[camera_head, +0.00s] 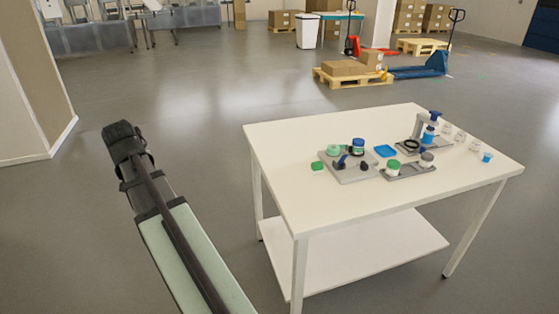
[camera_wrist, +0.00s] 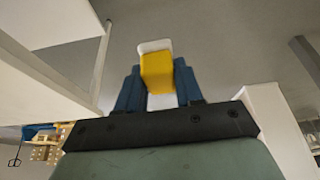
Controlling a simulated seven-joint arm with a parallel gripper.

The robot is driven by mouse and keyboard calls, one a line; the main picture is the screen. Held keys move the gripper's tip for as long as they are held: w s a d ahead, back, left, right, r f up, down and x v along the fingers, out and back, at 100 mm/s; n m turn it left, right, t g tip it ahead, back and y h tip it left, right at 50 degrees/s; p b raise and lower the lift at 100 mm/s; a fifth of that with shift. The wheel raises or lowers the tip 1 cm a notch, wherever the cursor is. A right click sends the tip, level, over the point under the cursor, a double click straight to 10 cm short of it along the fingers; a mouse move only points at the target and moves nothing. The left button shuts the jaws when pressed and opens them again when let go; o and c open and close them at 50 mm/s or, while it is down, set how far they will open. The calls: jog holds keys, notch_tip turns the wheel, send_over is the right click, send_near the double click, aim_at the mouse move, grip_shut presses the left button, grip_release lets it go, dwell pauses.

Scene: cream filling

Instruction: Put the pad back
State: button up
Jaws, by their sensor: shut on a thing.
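In the wrist view my gripper (camera_wrist: 157,68) is shut on a yellow-and-white pad (camera_wrist: 158,72), with one dark blue finger on each side of it. The yellow face is toward the camera, and white shows at both ends. The pad is held in the air above the grey floor, touching nothing else that I can see. In the head view my arm reaches up at the left, apart from the white table. The pad and the fingers cannot be made out there.
The white table (camera_head: 285,190) stands at the right, with a lower shelf (camera_head: 350,250). A grey tray (camera_head: 350,175) holds jars and small parts. The table's front left is bare.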

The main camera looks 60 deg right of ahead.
jog(key=s+d+f+m+g, duration=0.15)
jog(key=s+d+m, duration=0.35)
jog(key=s+d, duration=0.9)
jog(key=s+d+m+g+h, duration=0.15)
jog(key=s+d+m, duration=0.4)
jog(key=d, duration=1.65)
jog(key=s+d+f+m+g, duration=0.15)
jog(key=s+d+m, duration=0.25)
jog(key=s+d, duration=1.1)
jog(key=shift+w+d+f+m+g+y, duration=0.25)
jog(key=shift+w+d+f+m, duration=0.35)
jog(key=shift+f, duration=0.9)
jog(key=shift+w+d+f+m+g+y, duration=0.2)
jog(key=shift+w+d+f+m+g, duration=0.35)
jog(key=shift+f, duration=1)
jog(key=shift+w+d+f+m+g+y, duration=0.3)
jog(key=shift+d+f+m, duration=0.45)
jog(key=shift+f, duration=0.75)
jog(key=shift+a+f, duration=0.1)
jog(key=o, duration=0.9)
